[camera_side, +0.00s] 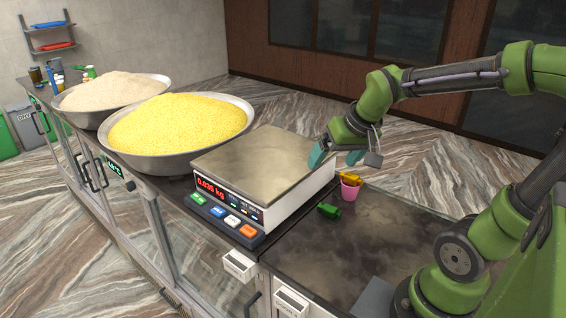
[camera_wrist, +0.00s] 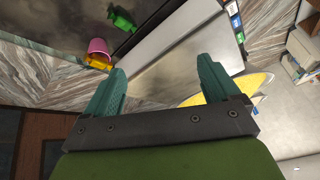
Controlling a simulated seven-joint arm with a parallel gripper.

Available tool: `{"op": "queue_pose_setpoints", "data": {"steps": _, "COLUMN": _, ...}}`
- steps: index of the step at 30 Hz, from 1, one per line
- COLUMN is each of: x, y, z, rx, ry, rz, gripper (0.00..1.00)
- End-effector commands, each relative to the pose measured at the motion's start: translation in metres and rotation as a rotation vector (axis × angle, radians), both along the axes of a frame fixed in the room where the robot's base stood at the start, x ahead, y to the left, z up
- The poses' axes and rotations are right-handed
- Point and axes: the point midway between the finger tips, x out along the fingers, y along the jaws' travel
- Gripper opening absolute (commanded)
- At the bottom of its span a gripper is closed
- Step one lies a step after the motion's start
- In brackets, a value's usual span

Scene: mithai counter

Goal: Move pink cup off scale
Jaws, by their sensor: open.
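The pink cup (camera_side: 349,192) stands on the dark counter just right of the scale (camera_side: 262,165), apart from the scale's steel plate. A yellow-orange piece (camera_side: 350,179) shows at the cup's mouth. The wrist view shows the pink cup (camera_wrist: 99,46) at upper left, beside the scale (camera_wrist: 185,65). The plate looks empty. The scale's display shows red digits. My gripper (camera_side: 337,155) is open and empty, above the scale's right edge and higher than the cup. In the wrist view its two teal fingers (camera_wrist: 162,75) are spread apart, with the cup outside them to the left.
A small green object (camera_side: 329,211) lies on the counter in front of the cup. A wide bowl of yellow grains (camera_side: 178,125) and a bowl of pale grains (camera_side: 113,92) stand left of the scale. The counter's front right is mostly clear.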

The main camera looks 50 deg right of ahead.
Motion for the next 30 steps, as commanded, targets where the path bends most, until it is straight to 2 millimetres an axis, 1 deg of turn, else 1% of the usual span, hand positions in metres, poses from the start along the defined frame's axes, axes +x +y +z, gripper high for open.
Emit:
{"op": "queue_pose_setpoints", "data": {"steps": 1, "x": -0.011, "y": 0.026, "z": 0.011, "rx": 0.024, "ry": -0.046, "rz": 0.058, "gripper": 0.89}}
{"op": "queue_pose_setpoints", "data": {"steps": 3, "x": -0.025, "y": 0.051, "z": 0.019, "rx": 0.065, "ry": -0.089, "rz": 0.118, "gripper": 0.89}}
{"op": "queue_pose_setpoints", "data": {"steps": 6, "x": -0.042, "y": 0.077, "z": 0.026, "rx": 0.116, "ry": -0.134, "rz": 0.187, "gripper": 0.89}}
{"op": "queue_pose_setpoints", "data": {"steps": 9, "x": -0.053, "y": 0.09, "z": 0.029, "rx": 0.154, "ry": -0.157, "rz": 0.227, "gripper": 0.89}}
{"op": "queue_pose_setpoints", "data": {"steps": 13, "x": -0.057, "y": 0.096, "z": 0.03, "rx": 0.168, "ry": -0.165, "rz": 0.244, "gripper": 0.89}}
{"op": "queue_pose_setpoints", "data": {"steps": 30, "x": -0.056, "y": 0.095, "z": 0.03, "rx": 0.166, "ry": -0.164, "rz": 0.241, "gripper": 0.89}}
